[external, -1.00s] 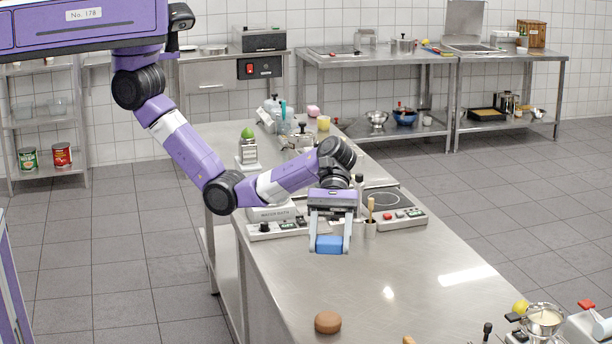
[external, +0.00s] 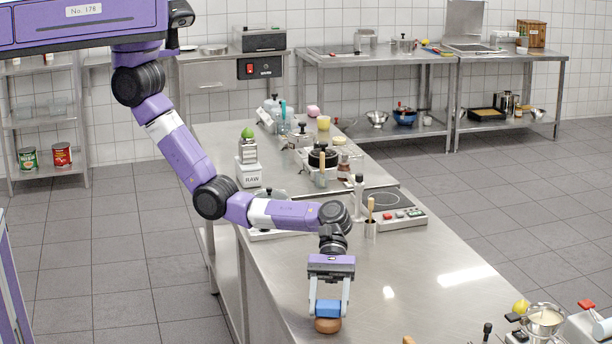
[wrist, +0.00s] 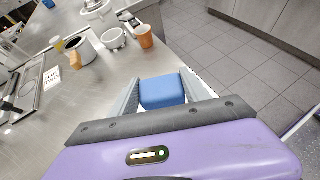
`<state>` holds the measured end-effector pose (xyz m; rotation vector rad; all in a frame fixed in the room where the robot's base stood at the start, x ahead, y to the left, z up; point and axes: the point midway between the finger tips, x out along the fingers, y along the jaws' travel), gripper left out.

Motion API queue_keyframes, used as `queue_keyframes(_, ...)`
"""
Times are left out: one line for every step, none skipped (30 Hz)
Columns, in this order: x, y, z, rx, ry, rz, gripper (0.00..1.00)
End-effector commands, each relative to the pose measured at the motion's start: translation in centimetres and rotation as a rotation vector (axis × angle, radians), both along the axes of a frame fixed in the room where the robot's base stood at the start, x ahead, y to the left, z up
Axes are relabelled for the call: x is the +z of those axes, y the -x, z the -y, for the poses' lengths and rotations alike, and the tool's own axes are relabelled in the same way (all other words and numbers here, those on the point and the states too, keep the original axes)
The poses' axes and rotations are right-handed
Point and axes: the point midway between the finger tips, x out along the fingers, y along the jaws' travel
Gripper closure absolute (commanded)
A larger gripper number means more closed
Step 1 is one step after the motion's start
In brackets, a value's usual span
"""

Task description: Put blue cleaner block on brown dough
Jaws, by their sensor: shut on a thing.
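The blue cleaner block (external: 328,309) is between the fingers of my gripper (external: 328,304), which is shut on it. It also shows in the wrist view (wrist: 162,91), held between the two grey fingers (wrist: 163,96). The brown dough (external: 327,326) is a round lump on the steel table, directly below the block in the external view. The block appears to be at or just above the dough's top; I cannot tell if they touch. In the wrist view the dough is hidden behind the block and gripper.
The steel table (external: 440,280) is clear around the dough. A hot plate (external: 390,207) and a utensil holder (external: 370,229) stand farther back.

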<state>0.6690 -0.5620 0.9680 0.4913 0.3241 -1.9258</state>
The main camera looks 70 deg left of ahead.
Motion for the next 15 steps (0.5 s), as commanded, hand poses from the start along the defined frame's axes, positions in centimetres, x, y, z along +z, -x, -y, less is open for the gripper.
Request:
queue_keyframes(-0.22,0.02,0.01,0.000,0.000,0.001,0.88)
queue_keyframes(-0.29,0.02,0.02,0.000,0.000,0.001,0.88)
queue_keyframes(-0.31,0.01,0.02,-0.001,0.002,0.001,0.88)
queue_keyframes(-0.30,0.01,0.03,-0.001,0.002,0.001,0.88)
queue_keyframes(-0.29,0.01,0.02,-0.001,0.002,0.001,0.88)
queue_keyframes(-0.29,0.01,0.02,-0.001,0.002,0.001,0.88)
queue_keyframes(-0.28,0.01,0.03,-0.001,0.002,0.001,0.88)
queue_keyframes(-0.27,0.01,0.02,-0.001,0.002,0.001,0.88)
queue_keyframes(-0.30,0.01,0.02,-0.001,0.002,0.001,0.88)
queue_keyframes(-0.35,0.01,0.02,0.000,0.001,0.000,0.88)
queue_keyframes(-0.43,0.01,0.03,0.000,0.001,0.000,0.88)
queue_keyframes(-0.55,0.01,0.02,0.000,0.001,0.000,0.88)
queue_keyframes(-0.64,0.01,0.02,0.000,0.001,0.000,0.88)
queue_keyframes(-0.58,0.01,0.02,0.000,0.000,0.001,0.40)
queue_keyframes(-0.57,0.01,0.02,0.000,0.000,0.001,0.32)
